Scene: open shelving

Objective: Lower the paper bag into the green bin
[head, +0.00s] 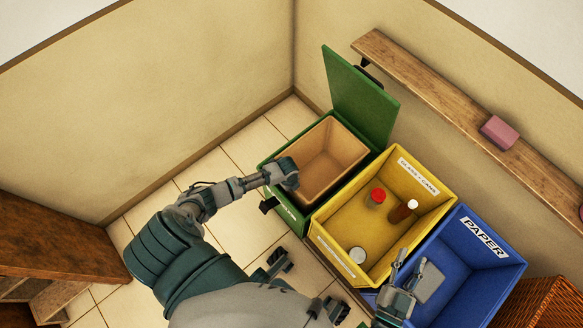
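The green bin (289,212) stands on the tiled floor with its lid (360,98) raised at the back. The brown paper bag (325,158) is inside the bin, open at the top, with its upper edge close to the bin's rim. My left gripper (289,172) is at the near left edge of the bag and hides part of that edge. Its fingertips are not clear, so I cannot tell whether it grips the bag. My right gripper (409,266) is away from the bag, over the near left part of the blue bin, with its fingers spread and nothing visible between them.
A yellow bin (325,242) with a few cans and bottles stands right of the green bin. The blue paper bin (497,282) is beyond it, with a wicker basket (545,308) at lower right. A wooden wall shelf (430,82) holds a pink block (499,132).

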